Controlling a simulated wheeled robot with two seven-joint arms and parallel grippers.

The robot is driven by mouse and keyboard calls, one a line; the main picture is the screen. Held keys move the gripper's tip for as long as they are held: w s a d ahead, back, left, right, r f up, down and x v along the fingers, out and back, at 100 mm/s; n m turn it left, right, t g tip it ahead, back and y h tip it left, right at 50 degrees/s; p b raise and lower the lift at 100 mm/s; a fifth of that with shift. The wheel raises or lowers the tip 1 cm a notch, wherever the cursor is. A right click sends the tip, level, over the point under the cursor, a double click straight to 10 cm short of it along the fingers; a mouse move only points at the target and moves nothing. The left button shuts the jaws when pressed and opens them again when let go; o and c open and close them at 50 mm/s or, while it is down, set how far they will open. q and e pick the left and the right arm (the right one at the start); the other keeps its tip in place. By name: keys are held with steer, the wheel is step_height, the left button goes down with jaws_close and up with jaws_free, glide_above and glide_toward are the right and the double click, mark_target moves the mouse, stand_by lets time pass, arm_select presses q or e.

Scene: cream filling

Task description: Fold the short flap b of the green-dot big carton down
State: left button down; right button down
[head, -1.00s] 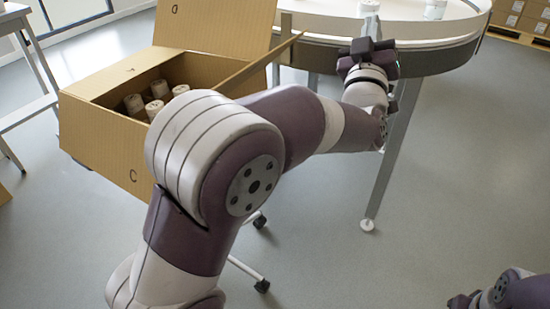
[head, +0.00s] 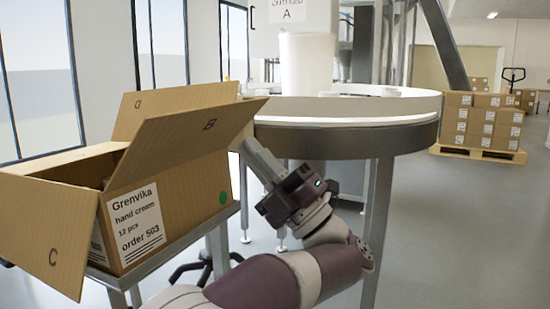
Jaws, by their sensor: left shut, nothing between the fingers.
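The green-dot big carton (head: 175,213) stands open on a stand at the left. Its label reads Grenvika hand cream, with a green dot at the lower right of the same side. Short flap b (head: 185,137), marked B, is raised and slanted above that side. Flap C (head: 45,235) hangs outward at the front left, and flap D (head: 150,104) stands up behind. My left gripper (head: 252,152) is shut and empty, with its fingertips close to the lower right end of flap b; I cannot tell whether they touch. The carton's contents are mostly hidden. My right gripper is out of view.
A round conveyor table (head: 350,137) stands just behind and right of my left gripper, with its leg (head: 376,235) beside my arm. Stacked cartons (head: 480,125) on a pallet are far right. The floor at the right is clear.

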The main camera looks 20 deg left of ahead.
mark_target(218, 112)
arm_select(q)
steer(key=b+x, duration=0.2)
steer(key=x, duration=0.3)
steer(key=shift+w+a+r, duration=0.1)
steer(key=shift+a, duration=0.25)
steer(key=shift+r, duration=0.15)
steer(key=shift+a+t, duration=0.1)
steer(key=shift+t, duration=0.2)
